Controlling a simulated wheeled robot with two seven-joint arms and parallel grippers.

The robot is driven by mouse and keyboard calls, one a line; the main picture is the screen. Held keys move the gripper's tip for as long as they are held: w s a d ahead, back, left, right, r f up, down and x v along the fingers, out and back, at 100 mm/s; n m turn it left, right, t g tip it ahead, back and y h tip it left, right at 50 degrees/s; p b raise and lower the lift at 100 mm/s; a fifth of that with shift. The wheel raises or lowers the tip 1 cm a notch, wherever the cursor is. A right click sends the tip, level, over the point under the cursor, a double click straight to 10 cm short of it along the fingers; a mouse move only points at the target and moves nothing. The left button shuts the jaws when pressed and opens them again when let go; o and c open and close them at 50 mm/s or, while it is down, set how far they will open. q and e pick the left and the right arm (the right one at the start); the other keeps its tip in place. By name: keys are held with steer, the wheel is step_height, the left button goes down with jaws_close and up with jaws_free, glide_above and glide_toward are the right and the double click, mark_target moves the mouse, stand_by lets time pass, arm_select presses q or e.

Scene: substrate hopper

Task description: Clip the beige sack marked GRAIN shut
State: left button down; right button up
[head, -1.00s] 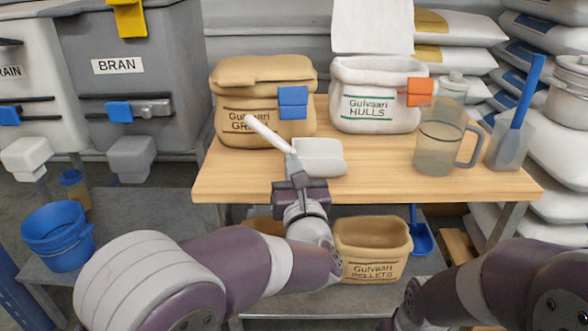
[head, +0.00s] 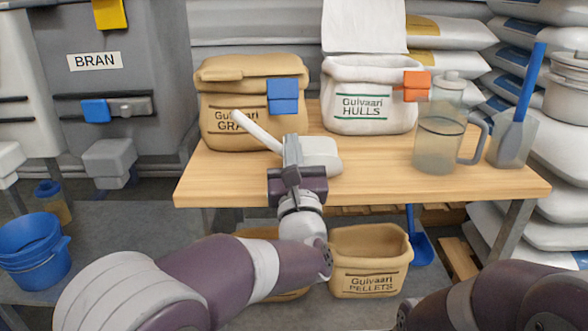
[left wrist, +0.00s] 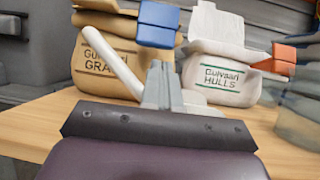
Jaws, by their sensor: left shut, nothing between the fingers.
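The beige GRAIN sack (head: 222,128) stands at the left of the wooden table, its top folded down; it also shows in the left wrist view (left wrist: 95,65). A blue clip (head: 283,96) sits at the right of its folded top and also shows in the left wrist view (left wrist: 157,25). My left gripper (head: 292,148) is shut and empty, in front of the sack's lower right and apart from the clip. Its fingers (left wrist: 160,75) partly hide a white scoop (head: 255,130) on the table. My right gripper is out of view; only part of that arm shows.
A white HULLS sack (head: 368,98) with an orange clip (head: 416,86) stands to the right. A clear jug (head: 438,145) and a container with a blue-handled tool (head: 513,140) stand farther right. A PELLETS sack (head: 370,270) is below the table (head: 400,180). The front middle tabletop is clear.

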mark_target(288, 82)
arm_select(q)
steer(key=shift+b+x, duration=0.35)
steer(key=shift+x, duration=1.7)
steer(key=shift+s+r+g+p, duration=0.1)
steer(key=shift+r+g+p, duration=0.3)
steer(key=shift+p, duration=0.25)
steer(key=shift+s+r+g+p, duration=0.1)
steer(key=shift+r+g+p, duration=0.35)
steer(key=shift+g+p, duration=0.7)
step_height(288, 82, up, 5)
steer(key=g+p, duration=0.2)
steer(key=p, duration=0.8)
steer(key=shift+r+g+p, duration=0.1)
steer(key=shift+g+p, duration=0.15)
steer(key=shift+p, duration=0.1)
steer(key=r+g+p, duration=0.1)
steer(key=g+p, duration=0.1)
steer(key=p, duration=0.4)
steer(key=w+r+g+p, duration=0.1)
steer(key=p, duration=0.5)
steer(key=shift+w+r+g+h+p, duration=0.2)
steer(key=shift+g+h+p, duration=0.1)
steer(key=shift+g+p, duration=0.1)
steer(key=shift+w+g+p, duration=0.2)
steer(key=shift+g+p, duration=0.2)
steer(key=shift+p, duration=1)
steer(key=shift+f, duration=0.1)
